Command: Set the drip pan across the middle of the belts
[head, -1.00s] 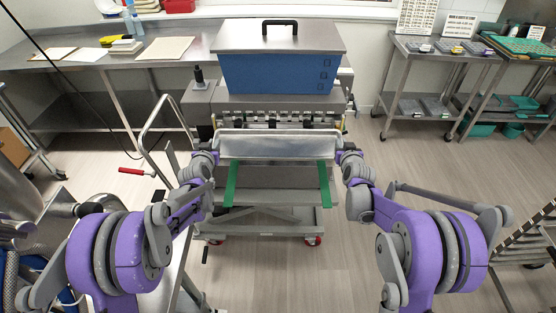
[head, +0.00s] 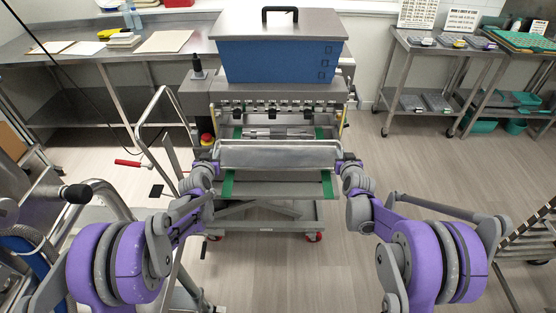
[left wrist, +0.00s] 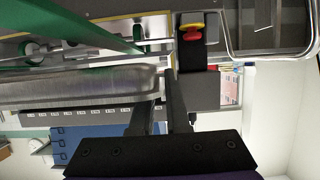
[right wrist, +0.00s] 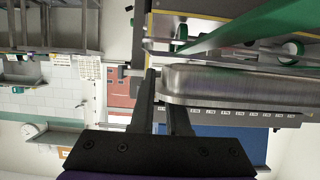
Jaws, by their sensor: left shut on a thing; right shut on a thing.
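The drip pan (head: 278,154) is a long, shallow silver metal tray. It is held up crosswise in front of the depositor, over the front part of the two green belts (head: 228,184). My left gripper (head: 210,158) is shut on its left end, and my right gripper (head: 345,159) on its right end. The pan also shows in the left wrist view (left wrist: 80,84) and in the right wrist view (right wrist: 230,84), beside the fingers. The belts run back under the nozzle row; the pan hides part of them. Whether it touches them I cannot tell.
The depositor's blue hopper (head: 281,60) stands above the nozzle row (head: 280,106). A red and yellow stop button (head: 206,139) is on the machine's left side. A cart handle (head: 150,120) stands at left. Steel shelves (head: 440,75) stand at right.

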